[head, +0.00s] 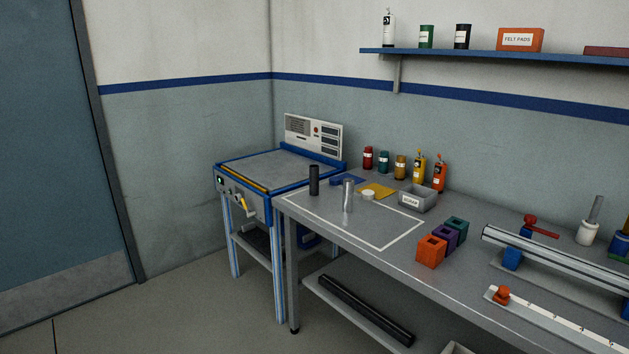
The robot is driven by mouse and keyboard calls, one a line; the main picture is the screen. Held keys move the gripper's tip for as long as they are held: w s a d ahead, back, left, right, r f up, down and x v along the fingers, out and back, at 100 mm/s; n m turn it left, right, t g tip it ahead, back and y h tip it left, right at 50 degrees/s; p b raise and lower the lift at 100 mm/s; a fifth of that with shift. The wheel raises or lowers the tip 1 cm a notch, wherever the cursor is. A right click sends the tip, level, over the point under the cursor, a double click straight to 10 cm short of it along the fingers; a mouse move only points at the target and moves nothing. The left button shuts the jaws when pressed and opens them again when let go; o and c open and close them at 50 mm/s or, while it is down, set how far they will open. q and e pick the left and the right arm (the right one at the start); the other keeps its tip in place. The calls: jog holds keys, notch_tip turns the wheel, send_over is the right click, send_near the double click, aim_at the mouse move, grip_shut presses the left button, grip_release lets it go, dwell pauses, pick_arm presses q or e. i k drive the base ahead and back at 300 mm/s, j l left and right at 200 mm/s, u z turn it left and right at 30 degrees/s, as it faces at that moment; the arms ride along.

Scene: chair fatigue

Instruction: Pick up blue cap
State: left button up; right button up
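I cannot make out a clear blue cap in the head view. A flat blue item (346,180) lies on the grey workbench (330,228), partly hidden by the upright tubes; I cannot tell whether it is a cap or a cloth. A small round white piece (368,195) sits just right of the metal tube. Neither of my grippers is in view.
A black tube (314,180) and a metal tube (348,195) stand upright. A yellow cloth (378,190), grey bin (417,198), bottles (418,169) and orange block (431,251) stand nearby. A shelf (480,54) hangs above. The bench's outlined front area is mostly clear.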

aim_at(333, 180)
jog(key=i+j+u, duration=0.1)
jog(key=i+u, duration=0.2)
jog(key=i, duration=0.45)
jog(key=i+l+u, duration=0.15)
jog(key=i+u, duration=0.2)
jog(key=i, duration=0.45)
